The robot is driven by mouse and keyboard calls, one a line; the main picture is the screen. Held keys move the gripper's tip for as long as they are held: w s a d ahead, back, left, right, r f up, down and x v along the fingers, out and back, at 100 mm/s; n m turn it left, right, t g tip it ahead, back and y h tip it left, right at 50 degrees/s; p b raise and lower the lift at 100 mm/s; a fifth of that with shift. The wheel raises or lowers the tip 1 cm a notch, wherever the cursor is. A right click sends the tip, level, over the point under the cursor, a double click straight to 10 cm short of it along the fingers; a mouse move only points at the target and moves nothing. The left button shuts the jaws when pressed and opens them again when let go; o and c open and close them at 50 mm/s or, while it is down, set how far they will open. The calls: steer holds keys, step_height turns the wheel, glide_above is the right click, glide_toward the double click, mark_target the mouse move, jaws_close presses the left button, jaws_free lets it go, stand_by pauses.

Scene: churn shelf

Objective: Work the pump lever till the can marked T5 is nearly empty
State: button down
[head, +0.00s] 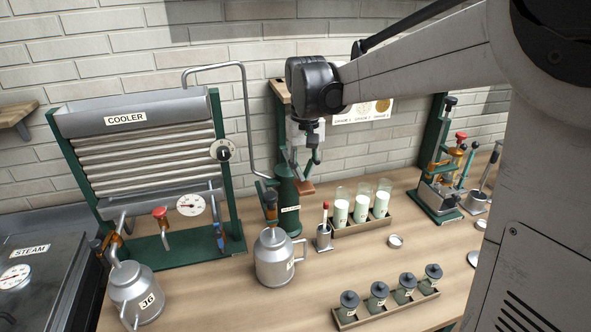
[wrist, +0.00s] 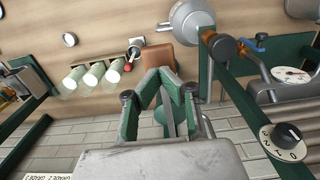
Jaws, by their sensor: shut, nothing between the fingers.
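The green pump (head: 287,205) stands at the back of the bench below the cooler's tall pipe. A flat reddish-brown piece, apparently the lever's grip (head: 305,188), sticks out at its right; it also shows in the wrist view (wrist: 158,55), just beyond my fingertips. My gripper (head: 303,172) is shut and empty, pointing down at this piece; I cannot tell whether it touches. A metal can (head: 273,262) stands in front of the pump; its label is too small to read. It shows at the top of the wrist view (wrist: 188,20). No T5 mark is legible.
The cooler (head: 140,150) stands at left with a dial and valves. A rack of milk glasses (head: 362,208) is right of the pump. Several dark-capped bottles (head: 380,295) stand in front. Another green press (head: 440,170) is at right.

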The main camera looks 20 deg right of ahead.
steer(key=shift+f, duration=0.1)
steer(key=shift+f+b, duration=3.7)
steer(key=shift+f, duration=1.65)
step_height(320, 180, up, 11)
steer(key=p, duration=0.6)
steer(key=shift+p, duration=0.3)
steer(key=shift+f+b, duration=3.65)
steer(key=shift+f, duration=1.8)
step_height(320, 180, up, 11)
steer(key=p, duration=0.6)
steer(key=shift+f+p, duration=0.1)
steer(key=shift+p, duration=0.2)
